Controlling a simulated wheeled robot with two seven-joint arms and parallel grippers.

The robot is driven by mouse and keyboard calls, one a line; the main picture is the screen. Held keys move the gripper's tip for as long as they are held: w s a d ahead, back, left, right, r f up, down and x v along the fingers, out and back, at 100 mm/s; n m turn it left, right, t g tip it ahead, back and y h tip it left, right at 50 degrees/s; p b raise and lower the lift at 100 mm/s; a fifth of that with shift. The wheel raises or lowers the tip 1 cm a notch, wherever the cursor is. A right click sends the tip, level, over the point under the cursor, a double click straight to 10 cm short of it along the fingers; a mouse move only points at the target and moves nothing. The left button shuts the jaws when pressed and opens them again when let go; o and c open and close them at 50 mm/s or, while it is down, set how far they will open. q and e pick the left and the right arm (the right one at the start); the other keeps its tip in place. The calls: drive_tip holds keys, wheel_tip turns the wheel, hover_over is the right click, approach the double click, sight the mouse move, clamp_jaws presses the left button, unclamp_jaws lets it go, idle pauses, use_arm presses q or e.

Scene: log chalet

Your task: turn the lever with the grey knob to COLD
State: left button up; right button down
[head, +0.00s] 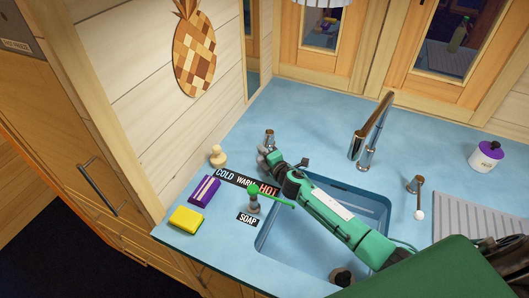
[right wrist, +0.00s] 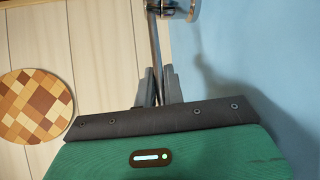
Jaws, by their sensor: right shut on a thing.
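The chrome lever post (head: 269,138) stands on the blue counter behind the sink's left end. The label strip with COLD (head: 227,174), WARM and HOT (head: 268,189) lies in front of it. My right gripper (head: 266,157) is at the lever, just behind the strip. In the right wrist view, my right gripper (right wrist: 160,88) is shut on the thin lever rod (right wrist: 156,50), which runs from the chrome post (right wrist: 181,8) down between the fingers. The grey knob cannot be clearly told from the grey fingers. The lever's exact setting is hard to tell. My left gripper is not in view.
A soap pump (head: 254,204) stands close under my right arm, which crosses the sink (head: 374,206). A wooden peg (head: 217,156), purple box (head: 204,189) and yellow sponge (head: 186,219) are left. The tap (head: 371,130) and a white-knobbed lever (head: 419,214) are right.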

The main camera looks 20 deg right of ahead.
drive_tip(key=shift+f, duration=0.1)
drive_tip(key=c, duration=1.5)
unclamp_jaws()
drive_tip(key=b+v, duration=0.2)
drive_tip(key=v, duration=1.2)
drive_tip(key=shift+b, duration=0.4)
drive_tip(key=shift+w+d, duration=0.1)
drive_tip(key=shift+c, duration=0.2)
